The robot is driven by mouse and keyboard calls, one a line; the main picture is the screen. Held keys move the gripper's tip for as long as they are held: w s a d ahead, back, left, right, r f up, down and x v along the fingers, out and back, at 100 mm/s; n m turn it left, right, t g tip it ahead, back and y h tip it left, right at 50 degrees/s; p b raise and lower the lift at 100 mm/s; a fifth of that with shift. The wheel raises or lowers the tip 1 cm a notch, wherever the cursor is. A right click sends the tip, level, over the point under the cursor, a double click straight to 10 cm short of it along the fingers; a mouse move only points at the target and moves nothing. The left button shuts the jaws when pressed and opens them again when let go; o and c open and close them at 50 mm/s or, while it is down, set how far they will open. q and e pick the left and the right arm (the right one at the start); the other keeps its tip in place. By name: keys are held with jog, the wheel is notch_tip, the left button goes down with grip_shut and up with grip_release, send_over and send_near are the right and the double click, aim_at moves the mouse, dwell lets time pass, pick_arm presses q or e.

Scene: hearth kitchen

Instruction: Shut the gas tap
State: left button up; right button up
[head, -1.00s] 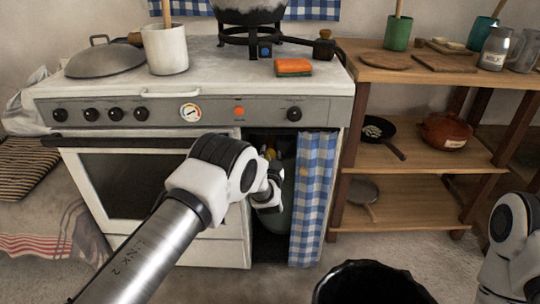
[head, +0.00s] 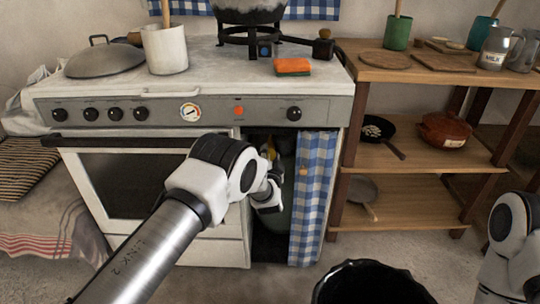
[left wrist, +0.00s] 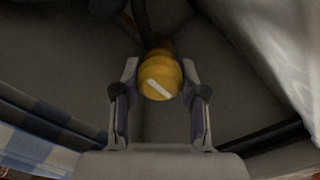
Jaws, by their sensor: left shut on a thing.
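The yellow round knob of the gas tap (left wrist: 164,70) shows in the left wrist view, with a white bar mark that slants down to the right. My left gripper (left wrist: 160,84) is shut on it, one finger on each side. In the head view a bit of yellow (head: 270,150) shows in the open cupboard bay at the stove's right, mostly hidden by my left arm. A grey-green gas bottle (head: 276,222) stands partly hidden behind the wrist. My right arm is at the right edge; its gripper is out of view.
A blue checked curtain (head: 314,200) hangs right beside my left wrist. The stove front (head: 215,250) borders the bay on the left. A wooden shelf (head: 420,155) stands to the right, and a black bin (head: 368,285) stands on the floor in front.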

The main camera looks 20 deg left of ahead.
pick_arm(q)
jog(key=o, duration=1.1)
jog(key=shift+o, duration=0.2)
jog(key=v, duration=1.2)
